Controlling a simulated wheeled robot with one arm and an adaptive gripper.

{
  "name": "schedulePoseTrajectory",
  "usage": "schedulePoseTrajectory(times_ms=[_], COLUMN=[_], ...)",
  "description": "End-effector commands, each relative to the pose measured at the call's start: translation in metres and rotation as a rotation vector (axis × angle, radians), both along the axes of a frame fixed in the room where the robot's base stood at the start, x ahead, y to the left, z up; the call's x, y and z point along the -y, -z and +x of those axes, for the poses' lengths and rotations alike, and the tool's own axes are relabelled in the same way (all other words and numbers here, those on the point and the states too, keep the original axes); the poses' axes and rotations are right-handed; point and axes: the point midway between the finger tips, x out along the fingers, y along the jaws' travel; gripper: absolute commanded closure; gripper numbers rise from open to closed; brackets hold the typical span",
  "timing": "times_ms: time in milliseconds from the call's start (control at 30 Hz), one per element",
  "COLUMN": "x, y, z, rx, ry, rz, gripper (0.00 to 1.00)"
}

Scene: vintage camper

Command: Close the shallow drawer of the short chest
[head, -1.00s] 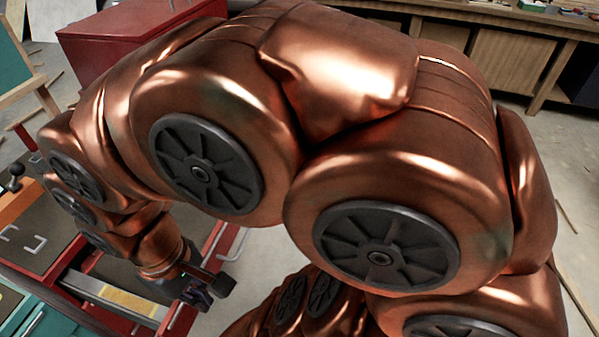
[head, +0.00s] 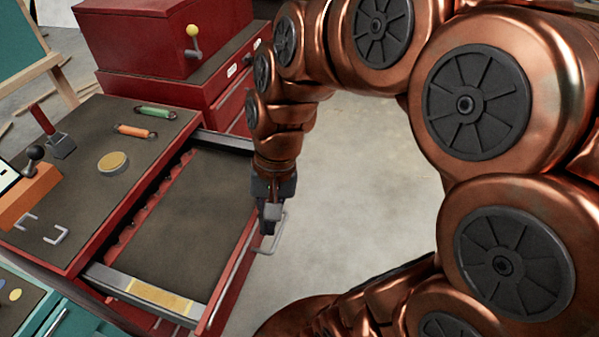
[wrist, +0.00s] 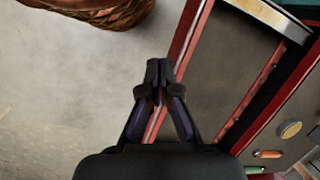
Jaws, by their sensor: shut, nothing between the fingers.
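The short red chest (head: 85,165) stands at the left in the head view, with a dark top. Its shallow drawer (head: 185,220) is pulled well out, showing an empty dark liner and grey metal side rails. The drawer's red front with a grey bar handle (head: 268,247) faces right. My gripper (head: 268,226) is shut and empty, pointing down at the drawer's front edge, by the handle. In the wrist view, my gripper (wrist: 157,72) overlaps the red front edge, with the open drawer (wrist: 228,75) on the right. Whether it touches the front is unclear.
On the chest top lie a round tin (head: 112,162), green and orange tools, and a red-handled tool (head: 52,135). A taller red cabinet (head: 165,45) stands behind. A teal cabinet (head: 55,320) is at lower left. Open concrete floor (head: 360,180) lies right of the drawer.

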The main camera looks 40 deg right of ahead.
Motion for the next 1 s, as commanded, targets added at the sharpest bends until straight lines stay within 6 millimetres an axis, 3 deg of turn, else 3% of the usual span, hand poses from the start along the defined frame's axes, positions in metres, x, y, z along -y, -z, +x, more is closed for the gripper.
schedulePoseTrajectory(times_ms=[33, 267, 367, 500, 700, 800, 1000], x=[0.008, 0.061, 0.098, 0.162, 0.251, 0.28, 0.3], y=[0.015, 0.046, 0.061, 0.086, 0.119, 0.128, 0.137], z=[0.018, 0.09, 0.116, 0.141, 0.15, 0.148, 0.146], rx=[-0.003, -0.036, -0.058, -0.099, -0.157, -0.176, -0.198], ry=[0.113, 0.642, 0.88, 1.22, 1.614, 1.736, 1.827], rz=[0.036, 0.209, 0.292, 0.42, 0.578, 0.633, 0.675], gripper=[1.0, 1.0, 1.0, 1.0, 1.0, 1.0, 1.0])
